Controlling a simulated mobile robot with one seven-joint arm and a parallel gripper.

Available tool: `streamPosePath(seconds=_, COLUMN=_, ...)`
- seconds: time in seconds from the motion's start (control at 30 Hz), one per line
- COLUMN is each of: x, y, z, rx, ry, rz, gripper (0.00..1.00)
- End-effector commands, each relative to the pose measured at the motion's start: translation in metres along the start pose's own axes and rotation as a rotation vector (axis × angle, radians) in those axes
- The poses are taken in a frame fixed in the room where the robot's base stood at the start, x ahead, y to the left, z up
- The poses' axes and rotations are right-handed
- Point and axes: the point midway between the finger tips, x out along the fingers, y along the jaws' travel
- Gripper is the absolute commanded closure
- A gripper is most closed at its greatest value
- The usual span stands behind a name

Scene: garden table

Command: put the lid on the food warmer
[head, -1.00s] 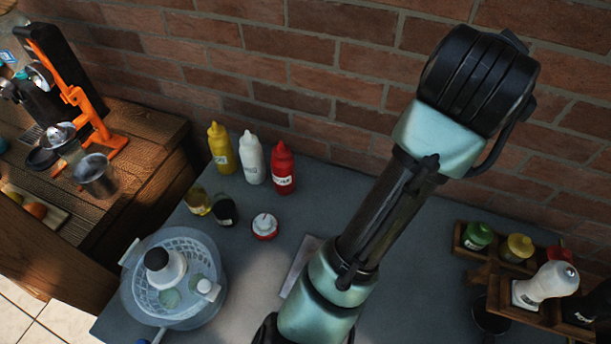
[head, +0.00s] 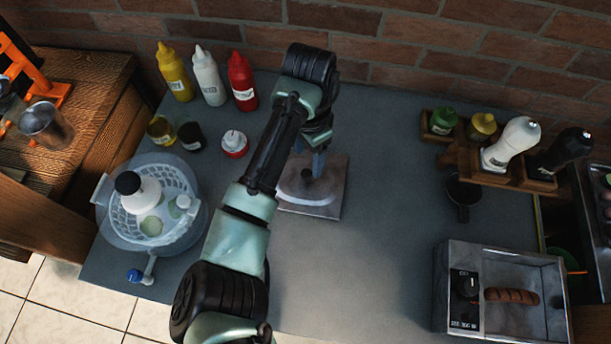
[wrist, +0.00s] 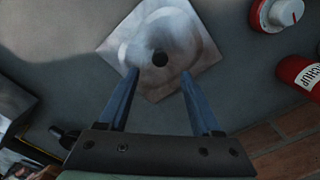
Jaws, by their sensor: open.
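The lid (head: 331,200) is a square metal plate with a raised dome and a dark knob, lying on the grey table in the head view. It also shows in the wrist view (wrist: 182,80), with its knob beyond and between the fingertips. My gripper (head: 318,165) is over the lid, pointing down. Its two blue fingers (wrist: 161,76) are apart and hold nothing. The food warmer (head: 460,320) is a metal box at the lower right, open on top, with a control dial and a sausage (head: 512,296) inside.
A glass bowl with a basket (head: 118,225) stands at left. Sauce bottles (head: 243,80) stand by the brick wall. A wooden rack (head: 510,172) with bottles and a dark cup (head: 462,192) are at right. The table between lid and warmer is clear.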

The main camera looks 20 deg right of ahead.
Motion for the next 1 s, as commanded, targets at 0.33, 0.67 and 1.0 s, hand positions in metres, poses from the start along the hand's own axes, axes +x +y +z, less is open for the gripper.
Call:
streamPosePath(seconds=0.33, x=0.036, y=0.001, z=0.005, rx=-0.002, ry=-0.002, rz=0.001, gripper=0.34)
streamPosePath(seconds=0.67, x=0.057, y=0.001, z=0.004, rx=0.0, ry=0.001, rz=-0.003, gripper=0.34)
streamPosePath(seconds=1.0, x=0.057, y=0.001, z=0.004, rx=0.0, ry=0.001, rz=-0.002, gripper=0.79)
